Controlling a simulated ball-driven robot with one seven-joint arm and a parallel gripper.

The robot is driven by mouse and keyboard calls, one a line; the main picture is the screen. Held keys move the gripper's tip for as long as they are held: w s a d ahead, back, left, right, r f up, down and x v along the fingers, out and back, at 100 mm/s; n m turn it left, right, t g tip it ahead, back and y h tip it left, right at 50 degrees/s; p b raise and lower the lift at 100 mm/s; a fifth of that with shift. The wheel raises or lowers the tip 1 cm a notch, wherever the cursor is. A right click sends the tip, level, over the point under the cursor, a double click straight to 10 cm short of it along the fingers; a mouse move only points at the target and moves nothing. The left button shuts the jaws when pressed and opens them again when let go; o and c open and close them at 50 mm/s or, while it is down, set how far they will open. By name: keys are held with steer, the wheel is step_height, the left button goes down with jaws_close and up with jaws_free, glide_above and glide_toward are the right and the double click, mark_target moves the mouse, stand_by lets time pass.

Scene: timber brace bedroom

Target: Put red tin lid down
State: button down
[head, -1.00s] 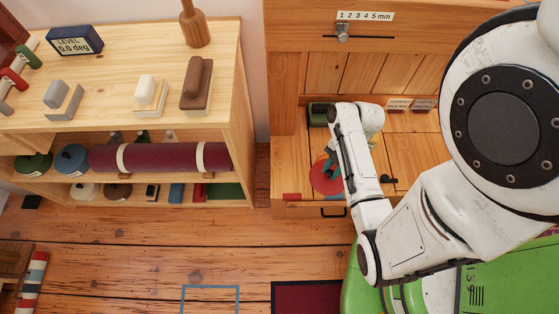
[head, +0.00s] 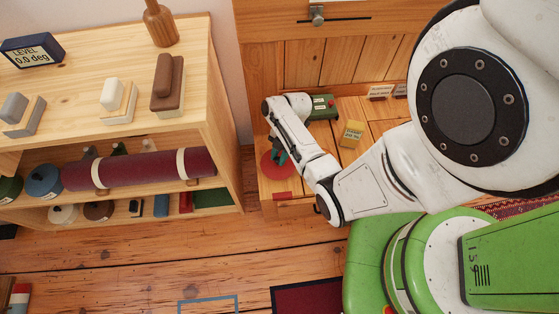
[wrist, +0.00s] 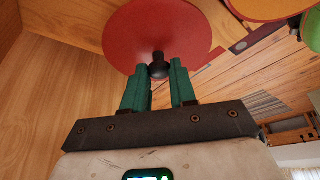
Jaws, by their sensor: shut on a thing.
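The red tin lid (head: 269,167) is a flat red disc at the left front end of the wooden bench top in the head view, partly behind my gripper. In the wrist view the lid (wrist: 150,25) fills the top middle, with its black knob (wrist: 158,66) between the teal fingers. My gripper (wrist: 160,70) is shut on this knob; it also shows in the head view (head: 280,156). I cannot tell whether the lid touches the bench top or hangs just above it.
A shelf unit (head: 222,125) stands to the left, with a gap between.

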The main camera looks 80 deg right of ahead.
steer(key=shift+f+b, duration=0.3)
steer(key=shift+f, duration=1.15)
steer(key=shift+f, duration=0.15)
steer(key=c, duration=0.9)
jaws_free()
steer(key=shift+s, duration=0.1)
steer(key=p+v, duration=0.3)
steer(key=v, duration=0.9)
steer(key=w+a+r+m+g+h, duration=0.1)
steer(key=w+a+r+m, duration=0.15)
steer(key=a, duration=0.45)
steer(key=w+a+r+m+g+h, duration=0.1)
steer(key=a+m, duration=0.3)
steer(key=a, duration=0.2)
steer(key=s+a+r+m+t+h, duration=0.1)
steer(key=s+a+r+m+h, duration=0.1)
steer(key=a+r+m, duration=0.4)
steer(key=a+r, duration=0.2)
steer(key=a, duration=0.2)
steer(key=shift+s+r+m, duration=0.2)
steer(key=shift+r+m, duration=0.15)
